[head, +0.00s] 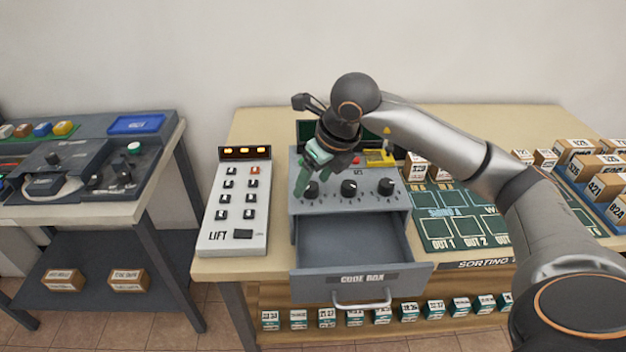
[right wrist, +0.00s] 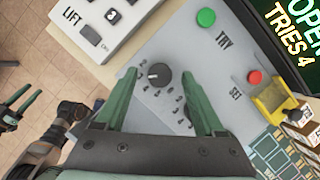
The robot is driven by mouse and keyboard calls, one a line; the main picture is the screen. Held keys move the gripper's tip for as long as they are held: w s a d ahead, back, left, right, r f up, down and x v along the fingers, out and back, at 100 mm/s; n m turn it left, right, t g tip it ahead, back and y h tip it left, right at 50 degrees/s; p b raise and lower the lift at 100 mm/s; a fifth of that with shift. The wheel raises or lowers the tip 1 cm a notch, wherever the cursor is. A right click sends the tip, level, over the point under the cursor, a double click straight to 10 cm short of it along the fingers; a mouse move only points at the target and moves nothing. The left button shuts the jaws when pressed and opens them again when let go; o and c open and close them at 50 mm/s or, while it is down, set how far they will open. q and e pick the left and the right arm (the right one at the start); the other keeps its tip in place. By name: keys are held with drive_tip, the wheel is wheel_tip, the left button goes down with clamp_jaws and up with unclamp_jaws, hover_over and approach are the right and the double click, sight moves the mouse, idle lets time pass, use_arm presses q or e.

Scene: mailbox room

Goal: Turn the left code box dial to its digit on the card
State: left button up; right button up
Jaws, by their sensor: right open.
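The grey code box (head: 296,215) stands on the table with three dark dials across its sloped face. The left dial (head: 311,189) shows in the right wrist view (right wrist: 158,74), with a pale mark on its knob and small digits around it. My right gripper (head: 311,180) is open over the left dial. In the right wrist view its green fingers (right wrist: 158,80) stand on either side of the knob with gaps. The middle dial (head: 349,188) and right dial (head: 386,186) are clear of it. My left gripper (right wrist: 20,106) shows open at the left edge. I cannot make out a card.
The code box drawer (head: 345,280) is pulled out, its visible interior empty. The display (right wrist: 287,30) reads OPEN, TRIES 4. A green TRY button (right wrist: 206,17), a red SET button (right wrist: 254,77) and a yellow holder (right wrist: 272,101) are nearby. The LIFT panel (head: 236,205) stands left.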

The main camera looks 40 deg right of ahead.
drive_tip(key=v, duration=1.2)
drive_tip(key=shift+f, duration=0.1)
